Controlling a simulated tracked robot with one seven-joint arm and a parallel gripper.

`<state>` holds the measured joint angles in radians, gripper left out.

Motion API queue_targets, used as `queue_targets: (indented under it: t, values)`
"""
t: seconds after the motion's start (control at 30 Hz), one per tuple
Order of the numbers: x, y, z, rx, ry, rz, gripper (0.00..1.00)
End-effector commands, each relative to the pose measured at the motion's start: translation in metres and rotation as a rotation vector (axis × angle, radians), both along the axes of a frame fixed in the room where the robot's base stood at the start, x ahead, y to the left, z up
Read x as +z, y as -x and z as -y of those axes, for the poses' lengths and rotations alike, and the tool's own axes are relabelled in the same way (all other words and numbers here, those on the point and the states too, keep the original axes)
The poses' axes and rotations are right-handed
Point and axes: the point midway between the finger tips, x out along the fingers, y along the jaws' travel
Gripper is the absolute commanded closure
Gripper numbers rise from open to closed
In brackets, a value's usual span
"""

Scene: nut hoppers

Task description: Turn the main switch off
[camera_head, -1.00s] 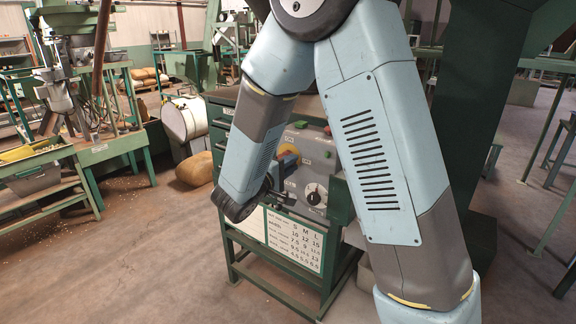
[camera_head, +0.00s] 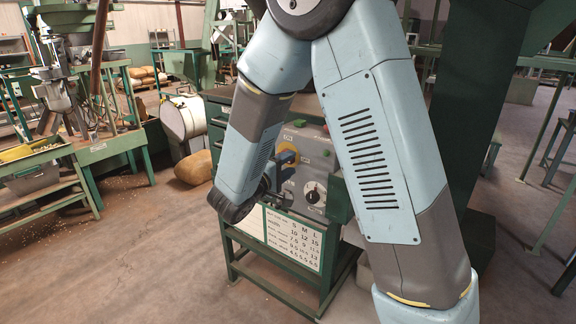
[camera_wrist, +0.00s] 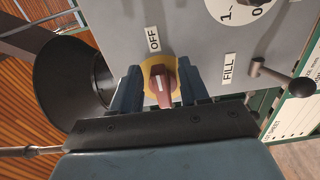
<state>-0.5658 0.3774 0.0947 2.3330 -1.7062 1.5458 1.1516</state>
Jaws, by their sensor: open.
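The main switch (camera_wrist: 160,82) is a red handle with a white line on a round yellow plate, seen in the wrist view. The line runs roughly up and down in that picture, with the OFF label (camera_wrist: 153,39) above it. My gripper (camera_wrist: 159,84) is open, with one blue finger on each side of the red handle. I cannot tell whether the fingers touch it. In the head view the yellow plate (camera_head: 291,147) shows partly behind my blue gripper fingers (camera_head: 287,160); the red handle is hidden there.
The grey control panel (camera_head: 322,174) also carries a white dial (camera_head: 314,194) and a green button (camera_head: 300,124). A lever with a black knob (camera_wrist: 302,87) stands near the FILL label (camera_wrist: 228,69). A dark funnel-like part (camera_wrist: 68,82) is left of my gripper. A size chart (camera_head: 292,238) hangs below the panel.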

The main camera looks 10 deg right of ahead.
Motion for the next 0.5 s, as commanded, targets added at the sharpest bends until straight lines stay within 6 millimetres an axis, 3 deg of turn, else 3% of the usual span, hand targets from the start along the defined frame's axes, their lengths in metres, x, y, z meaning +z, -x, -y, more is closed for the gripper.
queue_targets:
  t: [0.5]
  values:
    - [-0.001,0.067,-0.068,0.005,-0.001,-0.002,0.55]
